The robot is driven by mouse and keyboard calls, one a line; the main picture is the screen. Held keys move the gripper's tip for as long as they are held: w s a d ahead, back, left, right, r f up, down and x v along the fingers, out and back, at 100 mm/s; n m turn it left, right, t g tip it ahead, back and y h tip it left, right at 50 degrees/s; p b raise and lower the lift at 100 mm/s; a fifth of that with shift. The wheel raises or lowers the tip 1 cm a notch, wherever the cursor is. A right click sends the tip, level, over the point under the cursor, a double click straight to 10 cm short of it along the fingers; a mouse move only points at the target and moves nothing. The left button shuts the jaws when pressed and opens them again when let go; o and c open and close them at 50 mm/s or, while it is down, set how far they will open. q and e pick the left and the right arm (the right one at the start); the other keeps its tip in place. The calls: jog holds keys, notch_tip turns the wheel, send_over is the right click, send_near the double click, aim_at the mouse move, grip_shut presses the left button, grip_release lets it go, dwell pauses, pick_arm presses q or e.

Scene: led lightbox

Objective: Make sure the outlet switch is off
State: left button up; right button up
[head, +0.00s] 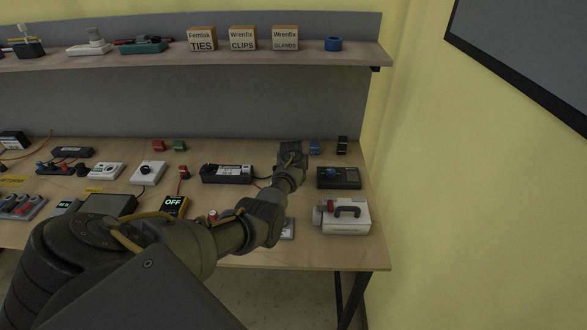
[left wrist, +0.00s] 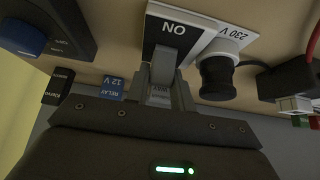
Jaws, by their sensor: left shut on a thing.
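The outlet switch shows in the left wrist view as a black plate (left wrist: 180,30) marked ON, with a grey lever (left wrist: 163,62) in front of it. A white 230 V label (left wrist: 232,38) and a round black socket or plug (left wrist: 216,78) sit beside it. My left gripper (left wrist: 163,88) is shut on the lever; its fingers hide part of the lever and the plate's lower end. In the head view my left gripper (head: 291,150) is at the bench's back right, and hides the switch. I cannot tell which way the lever is set. My right gripper is not in view.
A blue relay block (head: 314,147) and a black block (head: 342,146) stand just right of the gripper. A dark box with a blue knob (head: 338,178) and a white handled case (head: 345,217) are nearer the front. A black strip (head: 227,174) lies left. A shelf (head: 200,56) runs above.

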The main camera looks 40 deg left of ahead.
pick_arm(q)
jog(key=shift+w+a+f+g+h+b, duration=0.15)
jog(key=shift+w+f+g+h+b, duration=0.1)
jog(key=shift+g+h+b, duration=0.25)
jog(key=shift+g+b, duration=0.35)
jog(key=shift+g, duration=0.05)
jog(key=o, duration=1)
jog(key=shift+a, duration=0.1)
jog(key=shift+r, duration=0.1)
jog(key=shift+r, duration=0.25)
jog(key=v, duration=1)
jog(key=shift+p, duration=0.35)
